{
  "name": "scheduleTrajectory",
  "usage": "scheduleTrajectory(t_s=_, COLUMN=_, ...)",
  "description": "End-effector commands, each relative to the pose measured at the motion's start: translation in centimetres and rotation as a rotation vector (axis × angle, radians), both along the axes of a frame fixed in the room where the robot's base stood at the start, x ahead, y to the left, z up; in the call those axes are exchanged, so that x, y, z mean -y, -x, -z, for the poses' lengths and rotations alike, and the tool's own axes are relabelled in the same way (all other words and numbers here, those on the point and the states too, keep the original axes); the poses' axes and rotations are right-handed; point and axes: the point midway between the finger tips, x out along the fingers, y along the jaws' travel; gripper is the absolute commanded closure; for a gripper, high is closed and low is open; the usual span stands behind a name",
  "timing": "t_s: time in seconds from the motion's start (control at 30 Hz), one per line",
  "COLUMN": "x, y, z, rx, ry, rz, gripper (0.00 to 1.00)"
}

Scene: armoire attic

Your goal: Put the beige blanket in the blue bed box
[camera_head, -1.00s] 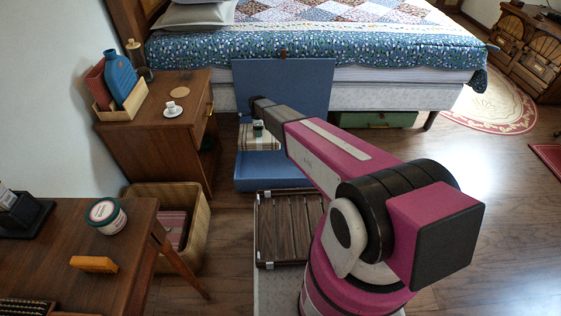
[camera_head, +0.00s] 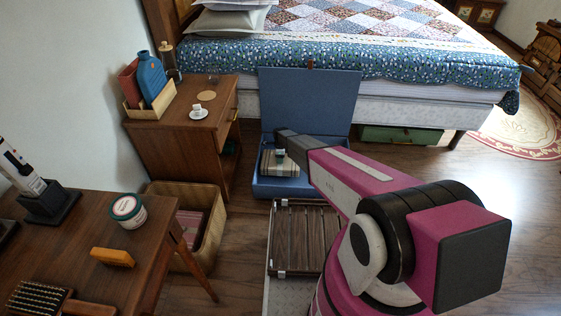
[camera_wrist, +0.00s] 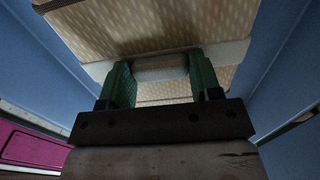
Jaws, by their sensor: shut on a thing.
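The blue bed box (camera_head: 290,188) stands on the floor at the foot of the bed, its lid (camera_head: 312,100) raised upright. The beige blanket (camera_head: 274,167), folded and striped in the head view, is in the left part of the box opening. Whether it touches the box floor cannot be told. My gripper (camera_head: 281,155) is over the blanket. In the wrist view, the green fingers of my gripper (camera_wrist: 160,70) are closed on a pale fold of the patterned blanket (camera_wrist: 150,30), with blue box walls (camera_wrist: 60,65) on both sides.
A wooden nightstand (camera_head: 180,135) with a cup and a blue bottle stands left of the box. A wicker basket (camera_head: 210,235) is on the floor below it. A slatted wooden rack (camera_head: 300,238) lies in front of the box. Open floor is at the right (camera_head: 500,190).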

Motion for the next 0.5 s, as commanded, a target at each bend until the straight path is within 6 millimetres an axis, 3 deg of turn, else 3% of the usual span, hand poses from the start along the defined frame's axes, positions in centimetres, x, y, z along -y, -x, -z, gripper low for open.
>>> scheduleTrajectory(t_s=0.2, x=0.0, y=-0.1, z=2.9, rx=0.0, ry=0.0, rz=0.0, gripper=0.82)
scheduleTrajectory(t_s=0.5, x=0.0, y=0.0, z=3.0, rx=0.0, ry=0.0, rz=0.0, gripper=0.82)
